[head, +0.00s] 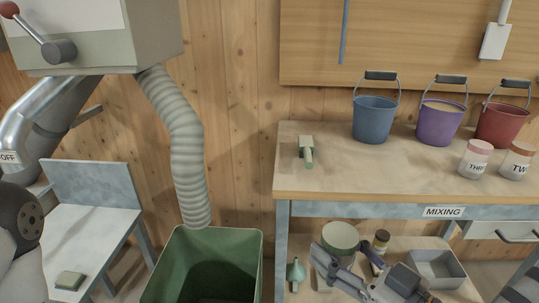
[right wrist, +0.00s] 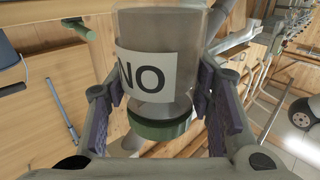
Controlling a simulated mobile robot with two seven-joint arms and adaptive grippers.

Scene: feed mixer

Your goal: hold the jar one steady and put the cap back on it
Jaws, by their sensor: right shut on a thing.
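Jar one (right wrist: 160,45) is a clear jar with a white label that shows "NO" in the right wrist view, the rest of the word hidden. It sits between the purple pads of my right gripper (right wrist: 165,105), which is shut on it. A green cap-like ring (right wrist: 162,128) shows at the jar's lower end in that view; I cannot tell how it is seated. In the head view, my right gripper (head: 348,265) is low in front of the mixing table, at a green round top (head: 340,236). My left gripper is out of view.
The mixing table (head: 350,196) carries a green-handled tool (head: 307,150), blue (head: 374,120), purple (head: 440,122) and red (head: 502,124) buckets, and jars three (head: 475,160) and two (head: 516,162). A green bin (head: 240,260) stands to the left. The table's left front is clear.

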